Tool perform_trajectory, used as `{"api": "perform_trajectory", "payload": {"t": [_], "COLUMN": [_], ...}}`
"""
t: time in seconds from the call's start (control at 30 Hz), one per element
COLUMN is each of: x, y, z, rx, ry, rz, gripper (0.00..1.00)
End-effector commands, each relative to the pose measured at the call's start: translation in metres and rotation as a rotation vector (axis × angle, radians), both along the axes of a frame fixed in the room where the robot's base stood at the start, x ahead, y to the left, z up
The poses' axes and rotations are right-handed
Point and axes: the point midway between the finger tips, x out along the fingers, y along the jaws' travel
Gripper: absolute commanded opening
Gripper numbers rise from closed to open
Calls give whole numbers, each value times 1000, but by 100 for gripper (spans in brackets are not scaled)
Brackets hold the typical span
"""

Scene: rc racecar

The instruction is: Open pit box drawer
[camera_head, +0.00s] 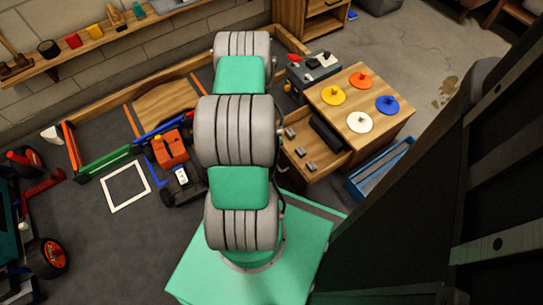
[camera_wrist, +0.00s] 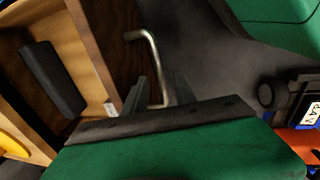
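The pit box (camera_head: 390,107) is a wooden cabinet right of centre in the head view, with coloured discs on top. Its drawer (camera_head: 322,158) stands out to the left, showing a dark block and small grey pieces inside. In the wrist view the drawer front (camera_wrist: 92,42) is on the left, with a bent metal handle (camera_wrist: 152,48) on it. My gripper (camera_wrist: 159,93) has its two fingers apart, and the handle's end shows between them. A gap shows beside the bar; whether a finger touches it I cannot tell. My arm hides the gripper and handle in the head view.
A blue tray (camera_head: 362,184) lies beside the pit box. A red toy car (camera_head: 171,150) sits left of my arm near a white square outline (camera_head: 127,187). A wall shelf (camera_head: 100,40) holds small items. Clear grey floor lies at lower left centre.

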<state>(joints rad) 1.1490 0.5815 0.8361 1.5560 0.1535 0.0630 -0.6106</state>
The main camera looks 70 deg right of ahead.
Motion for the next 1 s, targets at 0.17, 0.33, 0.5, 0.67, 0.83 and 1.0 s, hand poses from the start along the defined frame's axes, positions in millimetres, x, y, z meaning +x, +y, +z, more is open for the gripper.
{"api": "perform_trajectory", "payload": {"t": [0.17, 0.33, 0.5, 0.67, 0.83, 1.0], "x": [2, 6, 7, 7, 7, 21], "y": [2, 7, 12, 13, 12, 10], "z": [23, 60, 77, 77, 77, 100], "rx": [-2, -3, 0, 0, 0, -8], "ry": [-1, -1, 0, 0, 0, -10], "rz": [0, 1, 0, 0, 0, 14], "gripper": [33, 33, 33, 33, 33, 33]}}
